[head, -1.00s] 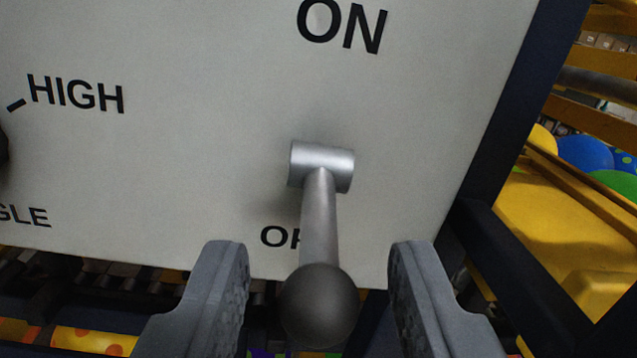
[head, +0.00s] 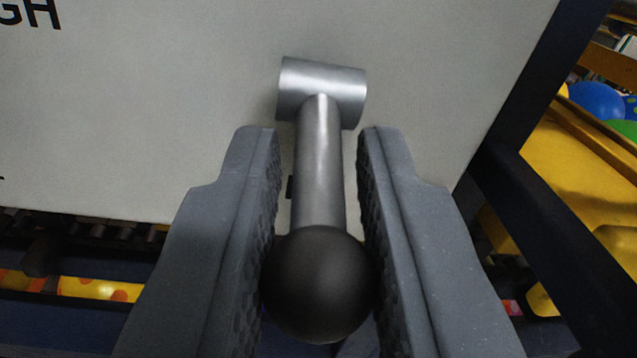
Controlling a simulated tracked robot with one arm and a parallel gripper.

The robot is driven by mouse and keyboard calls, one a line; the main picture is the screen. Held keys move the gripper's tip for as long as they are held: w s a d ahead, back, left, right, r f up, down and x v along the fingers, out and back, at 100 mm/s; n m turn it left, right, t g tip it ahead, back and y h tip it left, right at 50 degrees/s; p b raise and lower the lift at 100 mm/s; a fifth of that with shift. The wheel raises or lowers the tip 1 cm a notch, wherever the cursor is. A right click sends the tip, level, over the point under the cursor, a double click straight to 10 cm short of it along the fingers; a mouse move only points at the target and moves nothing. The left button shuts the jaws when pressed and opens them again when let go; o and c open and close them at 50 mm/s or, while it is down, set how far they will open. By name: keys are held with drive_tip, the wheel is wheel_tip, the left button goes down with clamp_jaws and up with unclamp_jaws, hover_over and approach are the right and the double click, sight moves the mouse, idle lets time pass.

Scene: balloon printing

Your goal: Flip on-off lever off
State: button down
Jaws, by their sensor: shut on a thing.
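The on-off lever (head: 320,160) is a metal rod with a black ball knob (head: 320,284), on a silver cylindrical pivot (head: 322,88) fixed to the white panel (head: 170,90). The rod points down and out from the panel, toward the camera. My gripper (head: 318,140) has one finger on each side of the lever, and its jaws are shut on the black knob. The fingertips reach past the knob, alongside the rod, with gaps beside the rod. The OFF label is hidden behind the rod and fingers except for a small dark mark.
A dark blue frame post (head: 530,90) runs along the panel's right edge. Yellow structure (head: 580,190) and coloured balloons (head: 597,100) lie beyond it at the right. A yellow dotted roll (head: 98,289) shows below the panel at the left.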

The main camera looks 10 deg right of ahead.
drive_tip(key=shift+f+b, duration=0.2)
drive_tip(key=shift+b, duration=0.3)
drive_tip(key=shift+w+f+t+b, duration=0.1)
drive_tip(key=shift+f+t+b, duration=0.1)
drive_tip(key=shift+t+b, duration=0.55)
drive_tip(key=shift+b, duration=0.8)
drive_tip(key=shift+r, duration=0.1)
drive_tip(key=c, duration=1.4)
unclamp_jaws()
